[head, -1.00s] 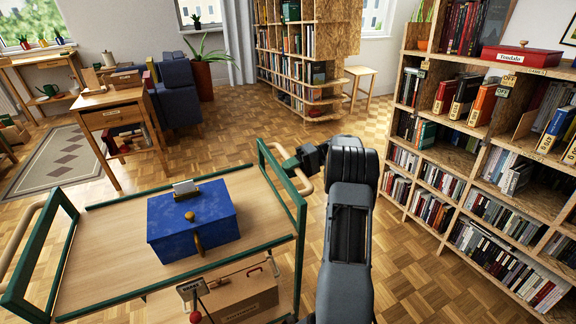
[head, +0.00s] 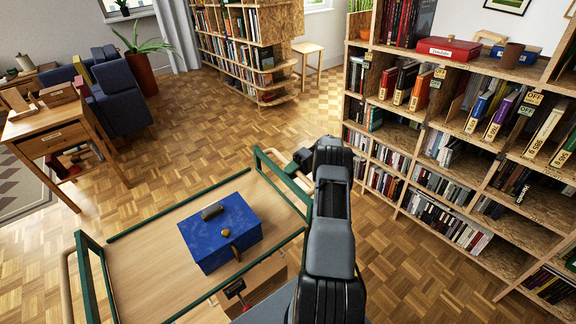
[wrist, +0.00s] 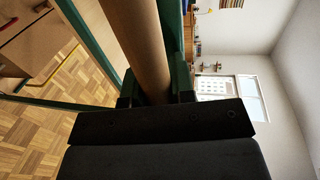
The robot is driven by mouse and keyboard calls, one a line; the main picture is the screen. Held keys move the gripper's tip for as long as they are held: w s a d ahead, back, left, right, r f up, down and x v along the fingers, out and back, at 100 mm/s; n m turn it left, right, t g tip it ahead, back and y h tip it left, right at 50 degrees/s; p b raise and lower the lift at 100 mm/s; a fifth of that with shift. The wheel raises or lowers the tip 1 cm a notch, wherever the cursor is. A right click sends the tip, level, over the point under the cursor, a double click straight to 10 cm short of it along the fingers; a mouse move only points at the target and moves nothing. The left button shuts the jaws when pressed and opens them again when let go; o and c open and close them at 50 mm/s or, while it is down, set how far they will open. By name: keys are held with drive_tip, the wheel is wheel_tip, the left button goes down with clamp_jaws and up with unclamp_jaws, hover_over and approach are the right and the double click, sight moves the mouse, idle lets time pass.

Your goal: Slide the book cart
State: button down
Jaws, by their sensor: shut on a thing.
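The book cart (head: 150,236) has a green frame and a pale wooden top, and stands in front of me, left of my arm. My gripper (head: 303,160) is shut on the cart's far wooden handle (head: 301,181). In the wrist view the round handle (wrist: 146,40) runs between the two dark fingers of my gripper (wrist: 155,92). Part of the lower shelf is hidden by the top and my arm.
A tall bookshelf (head: 440,150) stands at the right, another (head: 235,50) at the back. A wooden desk (head: 47,140) and a blue armchair (head: 120,100) are at the left. Parquet floor (head: 200,140) is clear beyond the cart.

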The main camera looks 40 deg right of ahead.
drive_tip(key=shift+d, duration=0.25)
drive_tip(key=c, duration=1.1)
unclamp_jaws()
drive_tip(key=shift+d, duration=0.15)
drive_tip(key=shift+o, duration=0.6)
